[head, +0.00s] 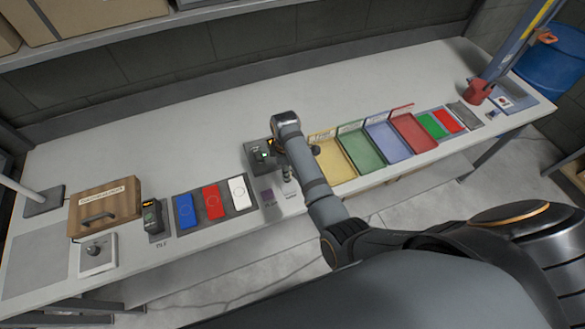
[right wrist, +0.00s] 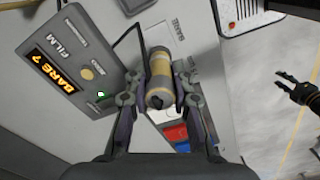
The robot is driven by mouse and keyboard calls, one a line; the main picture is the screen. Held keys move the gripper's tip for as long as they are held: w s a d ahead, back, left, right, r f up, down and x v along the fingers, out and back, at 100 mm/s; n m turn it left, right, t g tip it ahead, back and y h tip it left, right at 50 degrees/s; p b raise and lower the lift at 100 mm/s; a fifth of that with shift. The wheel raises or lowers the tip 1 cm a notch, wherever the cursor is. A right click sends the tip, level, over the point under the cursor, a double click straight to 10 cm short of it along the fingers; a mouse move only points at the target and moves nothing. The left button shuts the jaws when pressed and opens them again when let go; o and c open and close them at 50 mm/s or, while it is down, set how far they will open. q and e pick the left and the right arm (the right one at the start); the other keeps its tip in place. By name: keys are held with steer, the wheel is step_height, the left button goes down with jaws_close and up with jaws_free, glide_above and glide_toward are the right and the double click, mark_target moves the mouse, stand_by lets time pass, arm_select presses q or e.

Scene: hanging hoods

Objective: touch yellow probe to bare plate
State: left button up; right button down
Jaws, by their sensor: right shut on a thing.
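My right gripper (right wrist: 160,88) is shut on a yellow and grey cylindrical probe (right wrist: 160,68). In the head view the right gripper (head: 287,172) is over the bench, close beside the dark film gauge (head: 260,156). In the right wrist view the gauge (right wrist: 72,70) shows "BARE ?" in orange and a green light. A label reading "BARE" (right wrist: 179,28) lies beside the probe. The probe and fingers partly cover the plate there, and I cannot tell whether the probe touches it. My left gripper (right wrist: 292,90) shows small at the right wrist view's edge, fingers apart and empty.
Yellow, green, blue and red trays (head: 411,131) stand right of my right gripper. A dark mat (head: 239,208) with blue, red and white plates lies left. A wooden box (head: 104,206) is farther left. The back of the bench (head: 180,130) is clear.

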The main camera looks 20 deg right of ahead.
steer(key=shift+s+f, duration=0.1)
steer(key=shift+f, duration=0.25)
steer(key=f, duration=0.4)
steer(key=shift+w+d, duration=0.15)
steer(key=shift+w, duration=0.1)
arm_select(q)
steer(key=shift+s+a, duration=0.1)
arm_select(e)
steer(key=shift+s+f, duration=0.15)
steer(key=shift+f, duration=0.35)
arm_select(q)
steer(key=shift+f+b, duration=0.3)
arm_select(e)
steer(key=shift+f, duration=0.5)
arm_select(q)
steer(key=shift+s+r+p, duration=0.1)
steer(key=shift+r+p, duration=0.15)
steer(key=shift+p, duration=0.05)
arm_select(e)
steer(key=shift+f, duration=0.1)
stand_by(0.9)
steer(key=shift+r, duration=3.55)
